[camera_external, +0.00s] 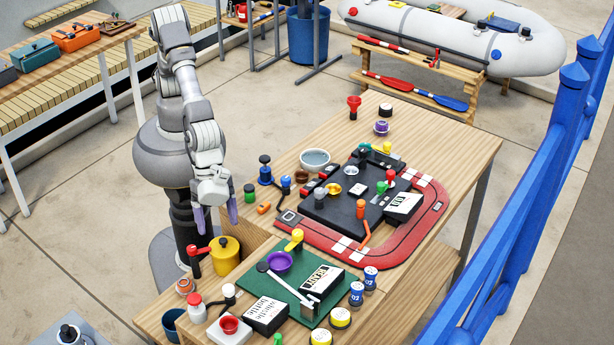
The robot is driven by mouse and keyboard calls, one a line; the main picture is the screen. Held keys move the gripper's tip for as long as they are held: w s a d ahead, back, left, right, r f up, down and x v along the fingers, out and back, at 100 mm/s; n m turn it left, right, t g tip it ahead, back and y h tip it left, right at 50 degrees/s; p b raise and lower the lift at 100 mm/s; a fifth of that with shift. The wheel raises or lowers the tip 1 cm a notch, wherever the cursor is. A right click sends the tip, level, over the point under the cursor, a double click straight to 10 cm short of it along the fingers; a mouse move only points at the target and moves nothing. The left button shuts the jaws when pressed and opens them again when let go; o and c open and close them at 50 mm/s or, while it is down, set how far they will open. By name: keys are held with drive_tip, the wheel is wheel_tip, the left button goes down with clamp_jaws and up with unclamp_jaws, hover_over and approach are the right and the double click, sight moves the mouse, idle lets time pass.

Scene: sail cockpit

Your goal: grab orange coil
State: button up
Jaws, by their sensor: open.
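A small round orange and whitish thing (185,286), which looks like the orange coil, sits at the left edge of the lower wooden bench. It is too small to make out its windings. My gripper (216,215) points down with its two purple fingers apart and nothing between them. It is above and slightly right of the orange thing in the picture, beside the yellow pot, and touches neither as far as I can tell.
A yellow pot (224,255) and a red-handled part (194,257) stand close behind the orange thing. A red-capped white bottle (195,306) and a blue cup (173,324) are near it. A green mat (262,291) and the crowded wooden table (440,150) lie to the right.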

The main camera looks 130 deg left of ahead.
drive_tip(key=s+d+f+m+g+y, duration=0.1)
drive_tip(key=s+d+f, duration=0.1)
drive_tip(key=s+f, duration=0.45)
drive_tip(key=s+d+f+g+y, duration=0.1)
drive_tip(key=s+d+f+g, duration=0.15)
drive_tip(key=f, duration=0.75)
hover_over(183, 282)
drive_tip(key=shift+m+y, duration=0.3)
drive_tip(key=f, duration=0.6)
drive_tip(key=shift+w+f, duration=0.2)
drive_tip(key=f, duration=0.2)
drive_tip(key=f+b, duration=0.1)
drive_tip(key=shift+s+a+f, duration=0.15)
drive_tip(key=shift+s+f, duration=0.15)
drive_tip(key=shift+f, duration=0.05)
wheel_tip(183, 282, down, 5)
drive_tip(key=b, duration=0.2)
drive_tip(key=shift+w+b, duration=0.1)
drive_tip(key=shift+b, duration=0.3)
drive_tip(key=shift+r, duration=0.1)
drive_tip(key=c, duration=1)
